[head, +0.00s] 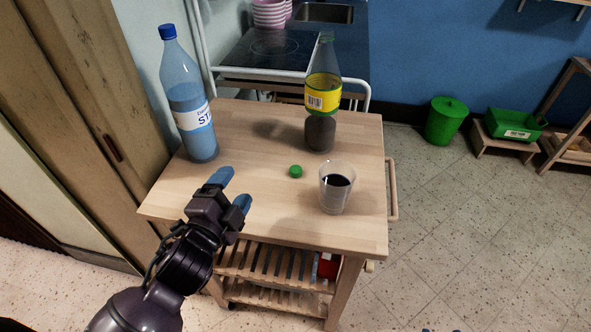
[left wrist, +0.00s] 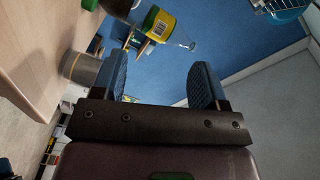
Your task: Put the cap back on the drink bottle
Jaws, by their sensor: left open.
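The drink bottle (head: 323,92), clear with a yellow-green label and dark liquid, stands upright at the back of the wooden table. Its narrow top shows no clear cap, only a greenish tint. The green cap (head: 295,171) lies on the table in front of the bottle, left of the glass. My left gripper (head: 232,189) is open and empty over the front left of the table, left of the cap and apart from it. In the left wrist view the bottle (left wrist: 159,25) shows beyond the open fingers (left wrist: 158,72); the cap is not seen there. My right gripper is not in view.
A glass of dark liquid (head: 335,188) stands right of the cap; it also shows in the left wrist view (left wrist: 84,69). A tall blue-capped water bottle (head: 187,100) stands at the table's (head: 240,120) left edge. The middle is clear. A stove (head: 272,50) is behind.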

